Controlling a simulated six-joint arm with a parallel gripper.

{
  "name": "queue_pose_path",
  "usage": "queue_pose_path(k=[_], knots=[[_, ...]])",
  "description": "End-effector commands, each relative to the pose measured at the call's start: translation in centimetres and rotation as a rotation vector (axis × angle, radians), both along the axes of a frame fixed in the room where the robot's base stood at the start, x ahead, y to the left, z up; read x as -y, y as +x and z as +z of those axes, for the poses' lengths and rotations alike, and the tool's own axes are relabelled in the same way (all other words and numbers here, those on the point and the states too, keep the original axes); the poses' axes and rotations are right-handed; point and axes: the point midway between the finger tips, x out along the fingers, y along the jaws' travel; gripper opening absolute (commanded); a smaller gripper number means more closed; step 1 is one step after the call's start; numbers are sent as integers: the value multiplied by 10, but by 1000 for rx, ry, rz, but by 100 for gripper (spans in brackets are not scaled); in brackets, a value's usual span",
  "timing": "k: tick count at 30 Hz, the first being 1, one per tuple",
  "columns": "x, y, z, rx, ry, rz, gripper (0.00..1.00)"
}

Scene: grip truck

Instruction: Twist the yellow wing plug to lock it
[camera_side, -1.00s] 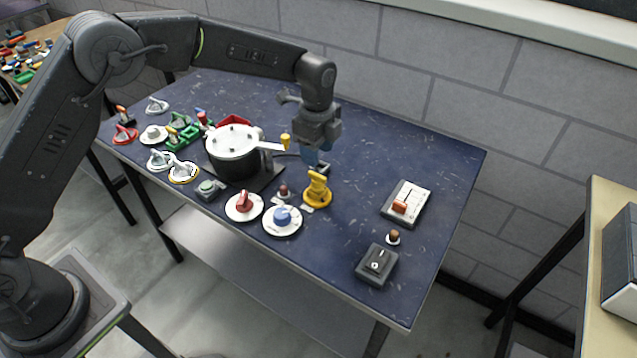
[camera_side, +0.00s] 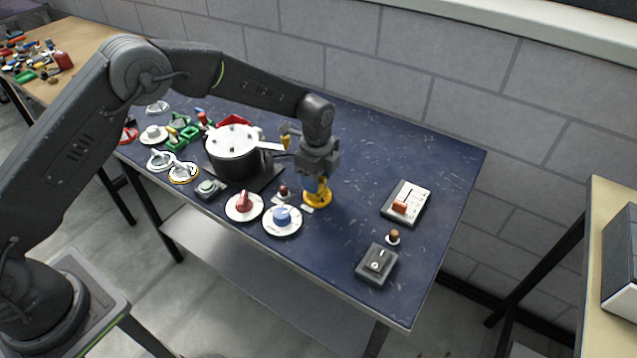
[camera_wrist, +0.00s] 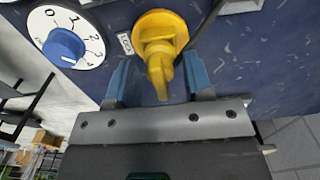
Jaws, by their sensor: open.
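The yellow wing plug (camera_wrist: 160,48) stands on the blue table, with its wing between the two blue fingers of my gripper (camera_wrist: 160,80) in the wrist view. A small label reading LOCK lies beside its round base. In the side view my gripper (camera_side: 316,182) is pointing down over the plug, and the plug's yellow base (camera_side: 317,200) shows below the fingers. The jaws are open, with a gap on both sides of the wing. The upper part of the plug is mostly hidden by my gripper in the side view.
A blue numbered dial (camera_side: 282,216) and a red dial (camera_side: 243,204) sit to the left. A black pot (camera_side: 235,160) with a white lid is behind them. A switch panel (camera_side: 407,204) and a grey switch box (camera_side: 377,263) stand at the right. Bare table lies between.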

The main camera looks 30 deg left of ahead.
Motion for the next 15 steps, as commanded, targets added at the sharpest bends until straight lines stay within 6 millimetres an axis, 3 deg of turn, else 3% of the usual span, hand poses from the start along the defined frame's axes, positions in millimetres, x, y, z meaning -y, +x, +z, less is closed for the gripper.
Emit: queue_pose_path(k=[15], knots=[[0, 0, 0, 0, 0, -2, 6]])
